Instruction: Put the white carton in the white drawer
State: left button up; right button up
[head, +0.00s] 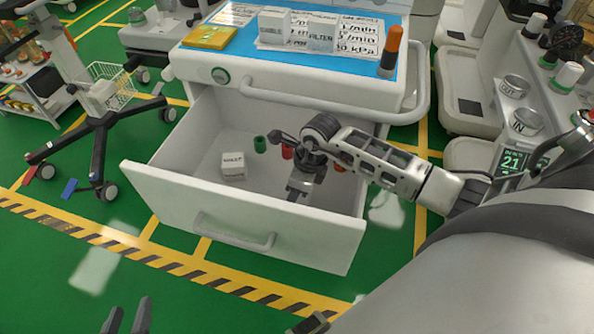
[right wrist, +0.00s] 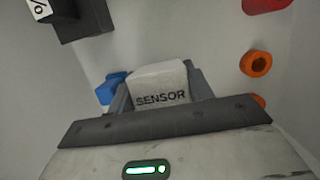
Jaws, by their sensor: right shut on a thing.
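A white carton marked SENSOR (right wrist: 160,86) sits between the fingers of my right gripper (right wrist: 161,92) in the right wrist view. The right gripper is shut on it. In the head view my right gripper (head: 300,186) reaches down inside the open white drawer (head: 240,222), and its arm hides most of the carton there. I cannot tell whether the carton touches the drawer floor. The drawer is pulled well out of the white cart. My left gripper (head: 127,319) is at the bottom edge of the head view, with its two fingers apart and nothing between them.
The drawer also holds another small white box (head: 233,166), a green cap (head: 260,144) and a red item (head: 287,152). An orange ring (right wrist: 256,63) and a blue piece (right wrist: 110,88) lie near the held carton. White boxes stand on the blue cart top (head: 350,66).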

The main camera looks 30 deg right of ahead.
jog(key=shift+s+f+t+y, duration=0.1)
jog(key=shift+f+t+y, duration=0.05)
jog(key=shift+t+y, duration=0.15)
jog(key=shift+f, duration=0.6)
jog(key=shift+f+b, duration=0.2)
jog(key=shift+b, duration=0.1)
jog(key=o, duration=1)
jog(key=shift+p+v, duration=0.8)
jog(key=shift+v, duration=3.15)
